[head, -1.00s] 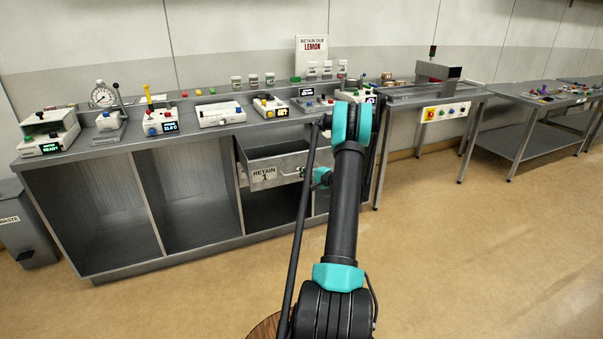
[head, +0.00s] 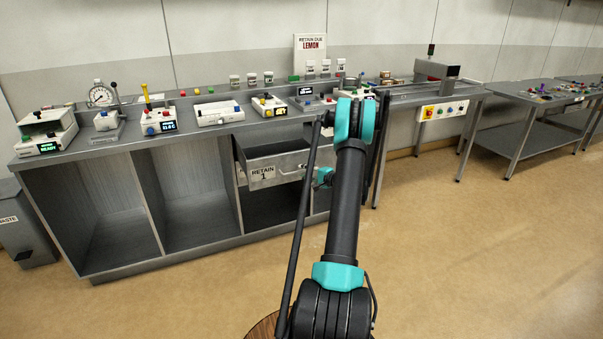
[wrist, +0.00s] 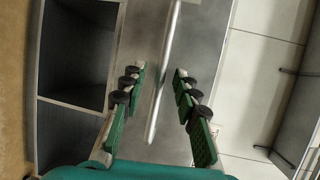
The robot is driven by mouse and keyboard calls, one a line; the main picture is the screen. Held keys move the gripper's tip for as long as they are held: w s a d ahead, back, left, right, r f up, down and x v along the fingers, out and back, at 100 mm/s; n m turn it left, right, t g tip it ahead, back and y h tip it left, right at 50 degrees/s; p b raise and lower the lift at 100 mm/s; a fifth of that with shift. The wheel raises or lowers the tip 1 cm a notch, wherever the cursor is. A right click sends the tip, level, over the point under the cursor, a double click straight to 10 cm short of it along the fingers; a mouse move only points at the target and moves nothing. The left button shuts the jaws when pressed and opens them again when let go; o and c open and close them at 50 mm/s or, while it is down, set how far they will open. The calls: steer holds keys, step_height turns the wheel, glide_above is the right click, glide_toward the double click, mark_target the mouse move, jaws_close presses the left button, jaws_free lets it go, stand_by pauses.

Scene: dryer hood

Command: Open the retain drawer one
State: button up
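The retain drawer one (head: 290,167) has a grey metal front with a "RETAIN 1" label and stands pulled out of the counter, its inside showing from above. Its bar handle (wrist: 162,85) runs lengthwise through the wrist view, between the two fingers. My gripper (wrist: 158,80) is open, with green pads apart on either side of the bar and a visible gap to each. Whether the bar lies within the finger depth or just beyond the tips I cannot tell. In the head view my gripper (head: 322,178) is at the drawer's right side, its fingers mostly hidden.
The grey counter (head: 85,148) carries several instruments and a "RETAIN DUE LEMON" sign (head: 310,52). Open bays (head: 180,190) lie left of and below the drawer. A waste bin (head: 22,235) stands at far left. The floor (head: 480,260) in front is clear.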

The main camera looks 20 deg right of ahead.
steer(key=v, duration=1)
steer(key=shift+r, duration=0.1)
steer(key=shift+a, duration=0.15)
steer(key=s+a+r+n+g, duration=0.2)
steer(key=s+a, duration=0.2)
steer(key=a, duration=0.4)
steer(key=s+a+r+n+g+h, duration=0.1)
steer(key=s+a+r+n+g, duration=0.15)
steer(key=s+a, duration=0.4)
steer(key=s+a+r+n+g, duration=0.2)
steer(key=a+n+g, duration=0.1)
steer(key=a, duration=0.7)
steer(key=s+a+f+n+g+h, duration=0.1)
steer(key=s+a+n+h, duration=0.1)
steer(key=s, duration=1.1)
steer(key=s+a+f+n+g+h, duration=0.2)
steer(key=s+n+h, duration=0.1)
steer(key=s, duration=1)
steer(key=shift+s+a+f+n+h, duration=0.2)
steer(key=shift+a+n+h, duration=0.2)
steer(key=shift+n, duration=0.35)
